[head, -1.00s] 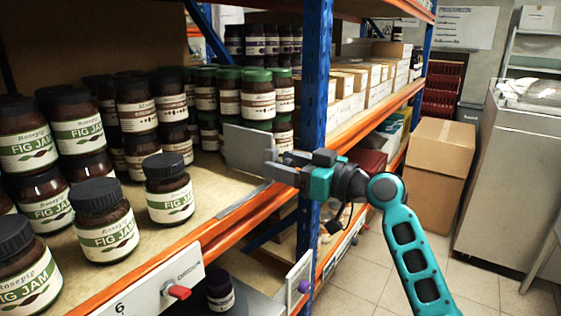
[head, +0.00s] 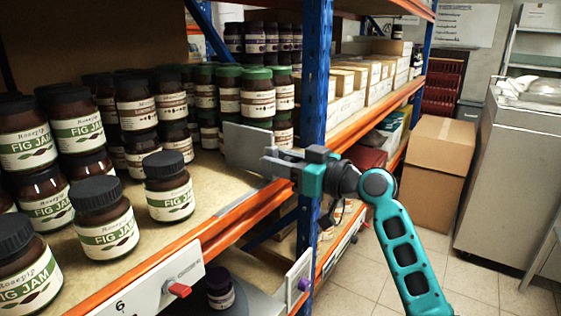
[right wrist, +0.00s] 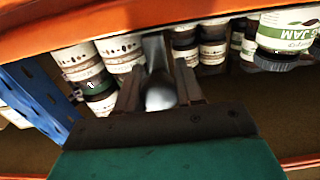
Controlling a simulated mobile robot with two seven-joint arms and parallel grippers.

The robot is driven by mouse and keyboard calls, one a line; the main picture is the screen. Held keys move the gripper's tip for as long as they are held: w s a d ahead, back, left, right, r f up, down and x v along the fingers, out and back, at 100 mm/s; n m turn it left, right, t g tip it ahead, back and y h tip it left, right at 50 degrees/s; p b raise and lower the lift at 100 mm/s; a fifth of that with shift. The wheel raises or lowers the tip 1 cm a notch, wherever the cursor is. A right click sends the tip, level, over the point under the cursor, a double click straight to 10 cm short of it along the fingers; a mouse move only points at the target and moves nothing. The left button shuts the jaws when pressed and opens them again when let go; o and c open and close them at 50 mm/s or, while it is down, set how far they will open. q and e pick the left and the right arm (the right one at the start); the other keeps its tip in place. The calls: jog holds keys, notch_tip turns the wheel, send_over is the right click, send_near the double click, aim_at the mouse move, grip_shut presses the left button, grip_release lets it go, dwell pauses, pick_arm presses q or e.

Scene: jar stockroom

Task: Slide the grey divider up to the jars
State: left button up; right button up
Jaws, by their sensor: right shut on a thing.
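The grey divider (head: 245,148) is an upright plate on the shelf, to the right of the fig jam jars (head: 168,187) with bare shelf between. Green-lidded jars (head: 257,97) stand behind it. My right gripper (head: 272,164) is shut on the divider's near edge, at the front of the shelf. The right wrist view shows the divider's edge (right wrist: 157,58) between the fingers of the right gripper (right wrist: 160,88). My left gripper is not in view.
A blue upright post (head: 315,75) stands close to the right of my right gripper. The orange shelf edge (head: 220,222) runs beneath it. A label holder with a red knob (head: 179,290) juts from the edge. Boxes (head: 350,85) fill the bay beyond the post.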

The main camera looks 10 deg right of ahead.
grip_shut()
jog(key=shift+s+a, duration=0.2)
pick_arm(q)
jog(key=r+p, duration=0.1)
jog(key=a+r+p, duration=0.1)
jog(key=p, duration=0.1)
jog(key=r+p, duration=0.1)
jog(key=p, duration=0.1)
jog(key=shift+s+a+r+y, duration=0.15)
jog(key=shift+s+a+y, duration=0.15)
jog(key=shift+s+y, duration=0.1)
pick_arm(e)
jog(key=s+a, duration=0.9)
jog(key=shift+a, duration=0.1)
jog(key=o, duration=1)
grip_release()
jog(key=shift+s, duration=0.15)
jog(key=shift+c, duration=0.2)
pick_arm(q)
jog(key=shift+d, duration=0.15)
